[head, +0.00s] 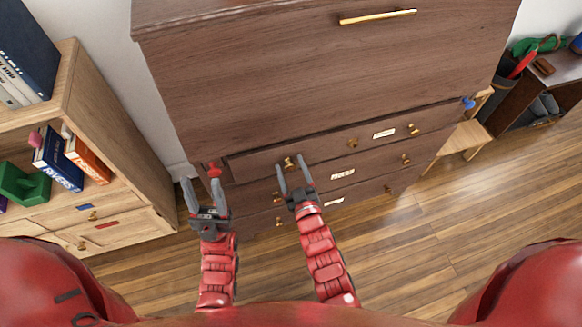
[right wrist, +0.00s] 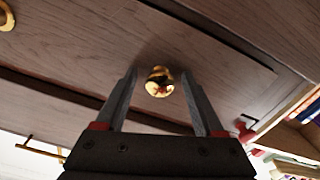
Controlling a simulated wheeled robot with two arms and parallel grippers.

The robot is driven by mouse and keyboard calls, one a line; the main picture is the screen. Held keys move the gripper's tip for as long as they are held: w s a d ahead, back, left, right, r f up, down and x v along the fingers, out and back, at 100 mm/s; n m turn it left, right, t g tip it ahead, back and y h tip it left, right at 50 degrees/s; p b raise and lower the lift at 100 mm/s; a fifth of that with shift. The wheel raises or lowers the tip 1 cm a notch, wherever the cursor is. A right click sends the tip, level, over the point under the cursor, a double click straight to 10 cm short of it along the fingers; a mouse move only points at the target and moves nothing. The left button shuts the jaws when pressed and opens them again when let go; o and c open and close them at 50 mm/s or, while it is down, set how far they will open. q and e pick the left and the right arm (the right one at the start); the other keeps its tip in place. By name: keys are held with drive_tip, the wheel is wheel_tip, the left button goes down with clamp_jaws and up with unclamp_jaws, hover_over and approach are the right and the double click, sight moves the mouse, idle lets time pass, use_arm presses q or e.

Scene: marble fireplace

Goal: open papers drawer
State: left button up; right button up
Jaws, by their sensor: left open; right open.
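A dark wooden dresser (head: 290,85) has small gold knobs and white labels on its lower drawers. The label text is too small to read, so I cannot tell which is the papers drawer. My right gripper (head: 291,162) is open at a gold knob (head: 288,163) on the left part of the upper small-drawer row. In the right wrist view this knob (right wrist: 159,82) sits between the open fingers (right wrist: 160,88), with no clear contact. My left gripper (head: 200,177) is open and empty by the dresser's lower left edge. The small drawers look shut.
A small red piece (head: 214,170) is at the dresser's left edge, close to my left gripper. A light wood bookcase (head: 65,95) with books stands at left. A blue piece (head: 468,103) is at the dresser's right edge. The wooden floor (head: 390,250) in front is clear.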

clamp_jaws()
idle(1.3)
